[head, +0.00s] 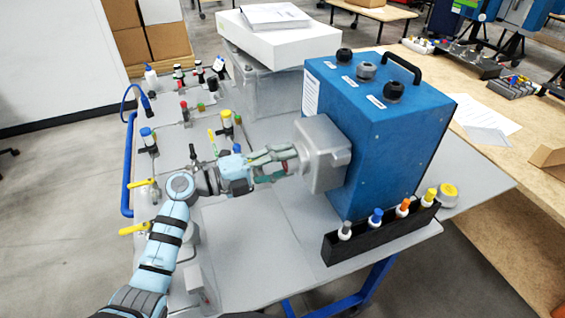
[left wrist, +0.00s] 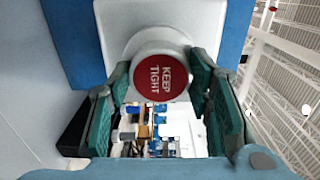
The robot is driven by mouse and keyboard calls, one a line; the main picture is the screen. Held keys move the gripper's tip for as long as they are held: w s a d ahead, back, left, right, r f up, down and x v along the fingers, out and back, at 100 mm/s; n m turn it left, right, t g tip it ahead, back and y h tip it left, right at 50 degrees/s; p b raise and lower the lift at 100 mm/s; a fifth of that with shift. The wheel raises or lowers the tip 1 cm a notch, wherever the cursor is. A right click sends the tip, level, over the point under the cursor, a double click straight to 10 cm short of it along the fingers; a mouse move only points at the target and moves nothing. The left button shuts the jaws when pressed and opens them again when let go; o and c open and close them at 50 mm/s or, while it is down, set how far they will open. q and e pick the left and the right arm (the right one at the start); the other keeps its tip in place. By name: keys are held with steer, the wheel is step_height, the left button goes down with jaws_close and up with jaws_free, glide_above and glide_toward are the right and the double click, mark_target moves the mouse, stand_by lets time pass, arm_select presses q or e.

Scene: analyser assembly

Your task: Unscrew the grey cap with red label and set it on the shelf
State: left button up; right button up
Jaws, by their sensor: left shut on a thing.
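The grey cap with red label (left wrist: 161,77) faces me in the left wrist view, its red disc reading "KEEP TIGHT". It sits at the front of the pale grey housing (head: 322,152) on the side of the blue analyser (head: 398,135). My left gripper (head: 290,160) reaches the housing from the left. In the left wrist view its green fingers (left wrist: 160,88) are closed against both sides of the cap. In the head view the fingers and housing mostly hide the cap. I cannot tell how far it is unscrewed. My right gripper is not in view.
A black rack (head: 375,238) with several coloured-cap bottles stands at the table's front right, beside a yellow-topped jar (head: 447,195). The grey tabletop (head: 255,245) before the analyser is clear. I cannot single out the shelf.

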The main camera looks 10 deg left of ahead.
arm_select(q)
steer(key=shift+c, duration=1.3)
steer(key=shift+r+n+p, duration=0.15)
steer(key=shift+n+p, duration=0.15)
steer(key=shift+p, duration=0.2)
steer(key=n+p, duration=1.6)
steer(key=n, duration=0.7)
steer(key=shift+n, duration=0.3)
steer(key=o, duration=1.1)
